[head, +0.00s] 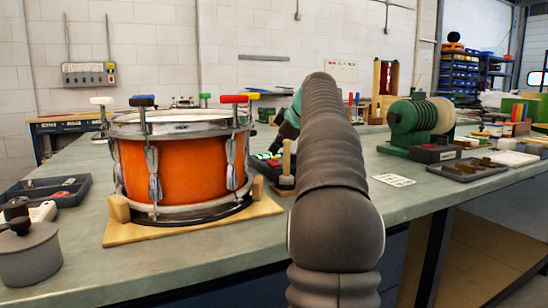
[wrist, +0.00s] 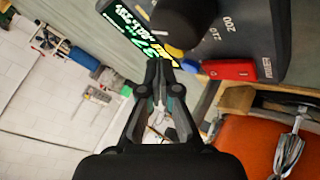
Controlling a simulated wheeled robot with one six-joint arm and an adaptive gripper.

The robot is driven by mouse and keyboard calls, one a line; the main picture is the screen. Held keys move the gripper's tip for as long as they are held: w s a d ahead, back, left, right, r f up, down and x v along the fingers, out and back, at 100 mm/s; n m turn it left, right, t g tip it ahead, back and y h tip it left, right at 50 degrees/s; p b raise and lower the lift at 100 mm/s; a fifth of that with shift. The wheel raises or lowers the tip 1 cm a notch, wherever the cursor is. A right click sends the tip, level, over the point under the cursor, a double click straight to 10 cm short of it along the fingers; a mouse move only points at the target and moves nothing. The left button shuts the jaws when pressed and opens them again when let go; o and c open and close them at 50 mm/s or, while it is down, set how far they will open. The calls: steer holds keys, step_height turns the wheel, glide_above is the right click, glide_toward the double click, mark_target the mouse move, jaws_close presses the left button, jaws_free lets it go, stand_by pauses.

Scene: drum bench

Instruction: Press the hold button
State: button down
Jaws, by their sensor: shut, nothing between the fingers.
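A dark device (wrist: 235,30) with a lit display (wrist: 140,28) fills the top of the wrist view. It bears printed marks such as 200 and 210, a large black knob and a yellow part (wrist: 172,50). A red block (wrist: 230,70) shows at its lower edge with small pale lettering beside it. I cannot read that lettering or tell which part is the hold button. My gripper (wrist: 158,72) is shut and empty, its tips appearing just below the display in the picture. In the head view the device (head: 263,157) is partly hidden behind my arm, and my fingertips are hidden.
An orange drum (head: 180,168) on a wooden base stands left of my arm. A wooden-handled tool (head: 287,160) stands close by the device. A green spool (head: 408,117) and a grey tray (head: 467,169) are to the right. Bench surface near the white card (head: 393,180) is clear.

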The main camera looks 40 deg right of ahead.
mark_target(276, 158)
steer(key=shift+r+p, duration=2.85)
steer(key=shift+r, duration=0.25)
steer(key=shift+f, duration=0.1)
